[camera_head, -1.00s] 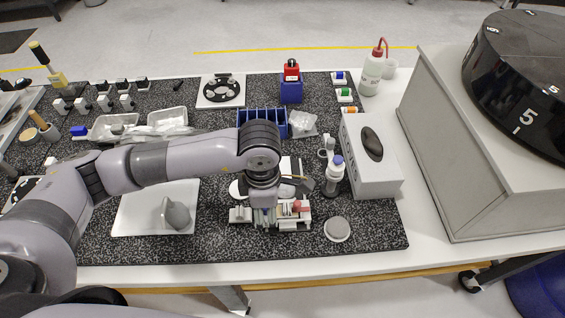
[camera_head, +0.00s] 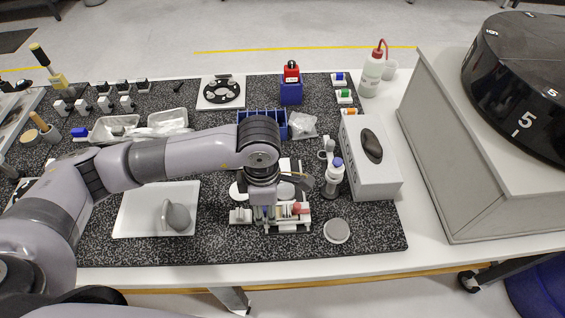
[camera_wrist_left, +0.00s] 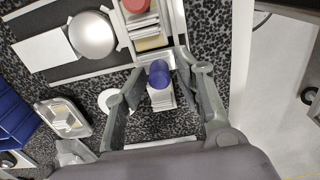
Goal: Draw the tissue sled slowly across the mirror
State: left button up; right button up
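My left gripper (camera_head: 264,214) hangs over the white mirror fixture (camera_head: 242,216) at the front of the speckled mat. In the left wrist view its two fingers (camera_wrist_left: 158,84) are apart, on either side of a blue-purple knob (camera_wrist_left: 159,74) above a small white block. Gaps show between knob and fingers. A red knob (camera_wrist_left: 135,5) sits on layered white sheets nearby; it also shows in the head view (camera_head: 297,209). I cannot tell which of these is the tissue sled. A shiny round disc (camera_wrist_left: 92,35), perhaps the mirror, lies beside them. My arm hides part of the fixture.
A tissue box (camera_head: 374,178) and a bottle with a blue cap (camera_head: 334,176) stand close on the right. A grey disc (camera_head: 337,231) lies at front right. A white plate (camera_head: 138,212) with a grey handled piece is to the left. A blue rack (camera_head: 282,125) stands behind.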

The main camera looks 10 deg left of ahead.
pick_arm(q)
jog(key=shift+r+p, duration=1.1)
jog(key=shift+r, duration=1.8)
